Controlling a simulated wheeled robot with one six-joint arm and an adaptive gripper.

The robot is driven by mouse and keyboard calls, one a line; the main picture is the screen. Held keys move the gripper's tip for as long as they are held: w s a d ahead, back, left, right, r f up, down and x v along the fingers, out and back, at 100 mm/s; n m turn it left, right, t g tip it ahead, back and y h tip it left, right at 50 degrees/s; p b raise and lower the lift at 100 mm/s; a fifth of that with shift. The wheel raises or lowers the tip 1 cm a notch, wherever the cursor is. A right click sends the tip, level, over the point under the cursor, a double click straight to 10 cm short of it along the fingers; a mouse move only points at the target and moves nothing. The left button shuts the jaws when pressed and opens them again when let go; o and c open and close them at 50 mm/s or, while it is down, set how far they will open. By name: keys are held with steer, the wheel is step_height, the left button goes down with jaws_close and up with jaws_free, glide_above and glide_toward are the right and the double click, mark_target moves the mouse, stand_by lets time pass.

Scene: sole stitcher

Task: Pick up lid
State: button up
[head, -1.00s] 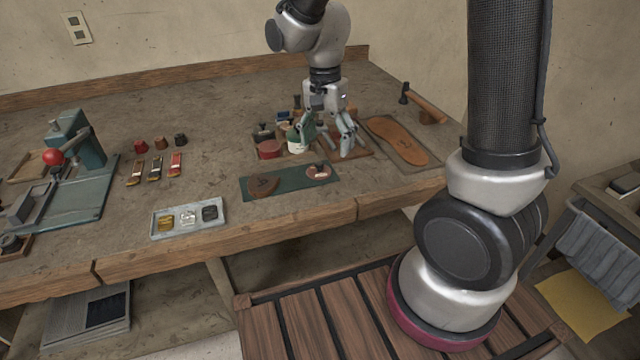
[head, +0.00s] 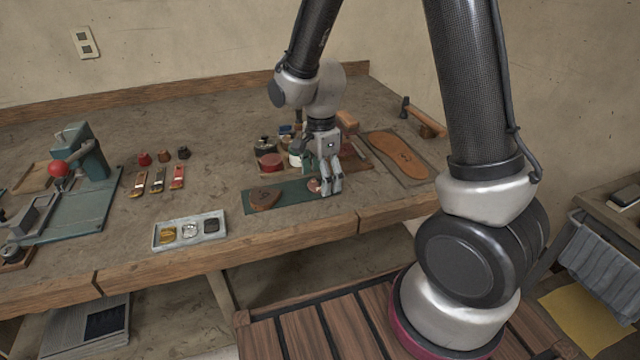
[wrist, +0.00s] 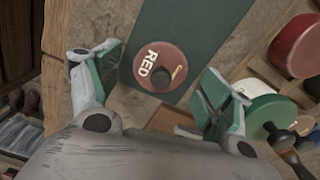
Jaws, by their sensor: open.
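The lid (wrist: 160,64) is a round reddish-brown disc marked "RED" with a dark knob in the wrist view. It lies on the dark green mat (wrist: 205,30). My gripper (wrist: 158,95) is open, with one green-padded finger to each side of the lid in the picture and nothing between them. In the head view my gripper (head: 328,190) is over the right end of the mat (head: 236,202).
A green-lidded jar (wrist: 268,112) and a red jar (wrist: 298,42) stand close to the right finger in the wrist view. A brown leather piece (head: 264,198) lies on the mat's left end. A tray (head: 190,230) of small items sits further left.

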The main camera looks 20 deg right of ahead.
steer(key=shift+c, duration=0.2)
steer(key=c, duration=1.3)
steer(key=shift+s, duration=0.1)
steer(key=shift+c, duration=1.4)
